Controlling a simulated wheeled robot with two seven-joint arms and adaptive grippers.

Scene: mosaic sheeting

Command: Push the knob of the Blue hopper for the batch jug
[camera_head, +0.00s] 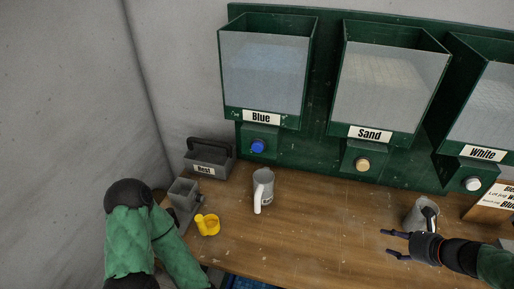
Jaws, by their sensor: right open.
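The Blue hopper (263,75) is the leftmost on the green wall rack, with a label reading "Blue". Its round blue knob (257,146) sits on a green block below it. A grey jug (263,183) with a white handle stands upright on the table below the Blue hopper. A second grey jug (416,215) stands at the right; I cannot tell which is the batch jug. My right gripper (386,243) is open and empty in front of the second jug, pointing left, well away from the blue knob. My left arm shows at the lower left, but its gripper is out of view.
The Sand hopper (386,85) and White hopper (490,110) are to the right, with a tan knob (362,164) and white knob (472,184). A grey "Rest" caddy (208,160), grey holder (184,196) and yellow cup (208,225) stand at the left. The table's middle is clear.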

